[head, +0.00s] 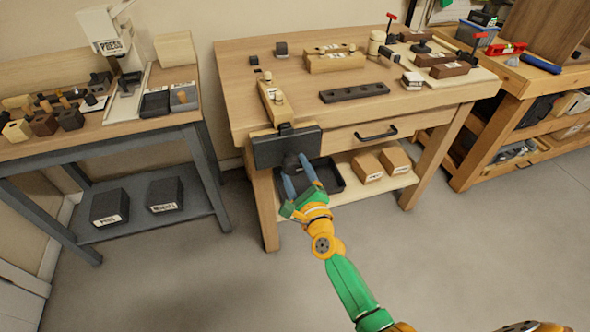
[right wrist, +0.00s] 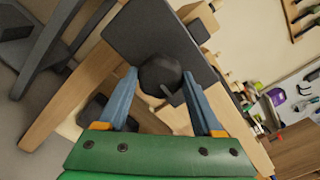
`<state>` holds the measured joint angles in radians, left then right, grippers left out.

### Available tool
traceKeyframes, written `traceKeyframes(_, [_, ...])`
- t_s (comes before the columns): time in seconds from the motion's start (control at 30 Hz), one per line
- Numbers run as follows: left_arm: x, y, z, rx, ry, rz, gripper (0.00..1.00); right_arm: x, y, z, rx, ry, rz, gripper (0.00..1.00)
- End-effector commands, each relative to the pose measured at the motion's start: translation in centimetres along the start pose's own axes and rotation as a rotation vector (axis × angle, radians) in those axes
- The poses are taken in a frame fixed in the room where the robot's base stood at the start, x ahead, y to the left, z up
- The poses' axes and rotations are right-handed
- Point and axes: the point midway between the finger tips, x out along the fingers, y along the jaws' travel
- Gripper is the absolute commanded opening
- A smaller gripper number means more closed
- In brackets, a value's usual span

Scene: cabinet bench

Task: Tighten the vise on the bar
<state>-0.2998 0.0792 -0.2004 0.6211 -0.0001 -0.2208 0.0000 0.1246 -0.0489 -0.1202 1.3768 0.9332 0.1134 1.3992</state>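The vise (head: 285,149) is a dark grey jaw plate on the front left edge of the wooden bench. Its round dark screw hub (right wrist: 160,74) faces my right gripper, with a thin handle (right wrist: 168,101) at it, partly hidden. A light wooden piece with a label (head: 277,103), perhaps the bar, lies behind the jaw; whether it is clamped I cannot tell. My right gripper (head: 298,174) is in front of the vise, its blue fingers apart on either side of the hub. Whether they touch hub or handle I cannot tell. My left gripper is not in view.
The wooden bench (head: 232,84) carries a dark bar with holes (head: 354,93) and wooden blocks (head: 335,60). A black tray (head: 327,178) and boxes (head: 367,166) sit on its lower shelf. A press table (head: 105,133) stands left; the floor in front is clear.

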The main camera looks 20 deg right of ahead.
Motion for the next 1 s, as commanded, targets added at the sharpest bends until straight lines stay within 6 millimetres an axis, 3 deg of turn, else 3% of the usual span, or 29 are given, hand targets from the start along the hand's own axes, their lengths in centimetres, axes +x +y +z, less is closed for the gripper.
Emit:
traceKeyframes(0.1, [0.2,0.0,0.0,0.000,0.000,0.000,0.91,0.0,0.1,-0.1,0.023,0.001,0.000,0.18])
traceKeyframes(0.33, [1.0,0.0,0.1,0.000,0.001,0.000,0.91,0.1,0.1,-0.1,0.293,0.001,0.000,0.18])
traceKeyframes(0.63, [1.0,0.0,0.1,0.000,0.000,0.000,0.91,0.1,0.1,-0.1,0.341,0.002,0.001,0.18])
traceKeyframes(0.83, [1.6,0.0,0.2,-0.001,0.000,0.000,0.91,0.2,0.1,-0.1,0.618,0.001,0.001,0.18])
traceKeyframes(1.0, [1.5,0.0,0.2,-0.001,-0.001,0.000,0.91,0.2,0.1,-0.1,0.627,0.001,0.002,0.18])
